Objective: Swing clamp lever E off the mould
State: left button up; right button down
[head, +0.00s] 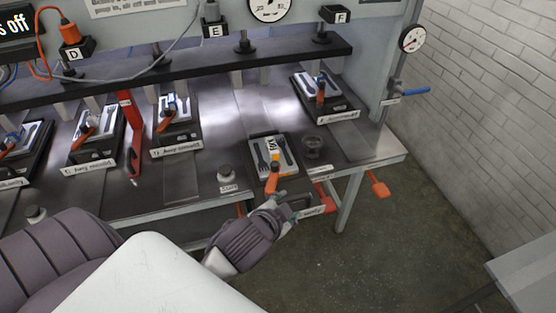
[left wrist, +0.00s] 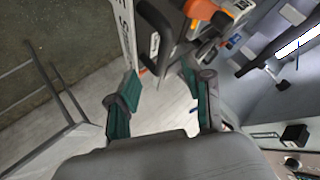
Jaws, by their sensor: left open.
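The mould (head: 257,151) that stands forward near the bench's front edge, between the D mould and the far right mould, appears to be E. My left gripper (head: 287,205) is at the mould's front end, close to the lever handle; contact cannot be told. In the left wrist view my left gripper (left wrist: 160,93) has its green-padded fingers wide apart, with nothing between the tips. Orange parts (left wrist: 200,12) and the black mould block show just beyond them. My right gripper is out of view.
The far right mould (head: 322,103) sits further back. An orange handle (head: 378,185) sticks out below the bench edge. Open floor lies in front right.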

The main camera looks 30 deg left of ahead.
pick_arm(q)
jog(key=w+d+r+m+t+h, duration=0.4)
jog(key=w+r+m+t, duration=0.15)
jog(key=r+m, duration=0.35)
jog(key=w+d+r+m+t+h, duration=0.4)
jog(key=w+d+r+m, duration=0.15)
jog(key=r, duration=0.55)
jog(key=s+d+r+m+g+h, duration=0.1)
jog(key=d+m+g+h, duration=0.45)
jog(key=m, duration=0.65)
jog(key=s+d+r+m+g+h, duration=0.2)
jog(key=d+m+g+h, duration=0.35)
jog(key=m, duration=0.65)
jog(key=m+g+y, duration=0.9)
jog(key=m+y, duration=0.4)
jog(key=y, duration=0.5)
send_over(275, 163)
notch_tip(275, 163, down, 11)
notch_tip(275, 163, down, 12)
jog(key=p, duration=0.3)
jog(key=shift+r+p, duration=0.2)
jog(key=shift+p, duration=0.1)
jog(key=shift+f, duration=0.85)
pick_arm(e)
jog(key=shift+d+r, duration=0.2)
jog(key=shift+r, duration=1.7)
